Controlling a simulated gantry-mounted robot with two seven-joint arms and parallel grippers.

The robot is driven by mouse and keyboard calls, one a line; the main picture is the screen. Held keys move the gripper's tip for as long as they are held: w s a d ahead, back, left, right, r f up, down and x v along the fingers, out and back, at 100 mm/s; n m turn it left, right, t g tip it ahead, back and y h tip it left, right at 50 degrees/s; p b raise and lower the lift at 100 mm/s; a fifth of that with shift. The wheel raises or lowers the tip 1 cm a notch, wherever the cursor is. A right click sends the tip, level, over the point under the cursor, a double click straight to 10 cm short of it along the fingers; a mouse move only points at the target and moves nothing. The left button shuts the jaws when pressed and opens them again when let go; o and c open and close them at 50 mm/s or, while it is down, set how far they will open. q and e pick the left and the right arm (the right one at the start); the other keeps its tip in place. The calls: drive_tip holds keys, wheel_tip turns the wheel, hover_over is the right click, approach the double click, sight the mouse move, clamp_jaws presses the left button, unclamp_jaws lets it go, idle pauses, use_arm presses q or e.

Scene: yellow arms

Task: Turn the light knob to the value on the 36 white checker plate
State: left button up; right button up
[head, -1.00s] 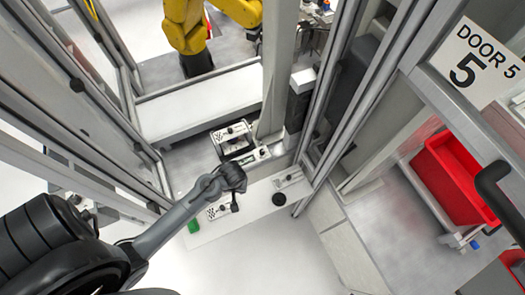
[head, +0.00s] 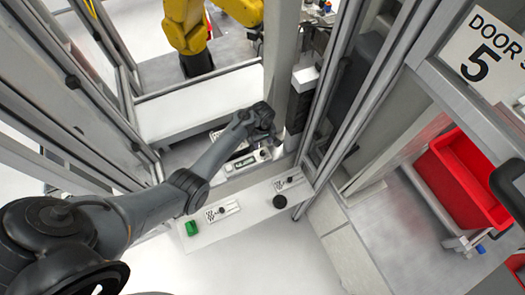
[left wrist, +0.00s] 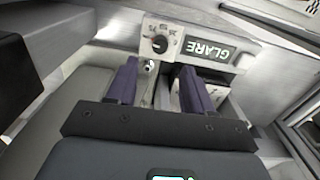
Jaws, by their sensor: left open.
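In the left wrist view a dark round knob (left wrist: 159,43) with marks around it sits on a pale panel (left wrist: 182,26), beside an upside-down GLARE label (left wrist: 208,50). My left gripper (left wrist: 157,66) is open and empty, with its two purple fingers pointing at the panel, the knob just beyond the fingertips. In the head view the left gripper (head: 271,138) is over the right end of the panel (head: 240,163) and hides part of it. Small checkered plates lie on the white shelf, one at left (head: 221,212) and one at right (head: 289,182); their numbers are unreadable. My right gripper is out of view.
A grey post (head: 275,60) stands behind the panel. Glass-door frames flank the space. A red bin (head: 465,180) is at right.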

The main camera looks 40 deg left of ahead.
sight(263, 152)
use_arm(q)
wheel_tip(263, 152, down, 8)
drive_tip(key=shift+f+b, duration=0.1)
drive_tip(key=shift+b, duration=0.9)
clamp_jaws()
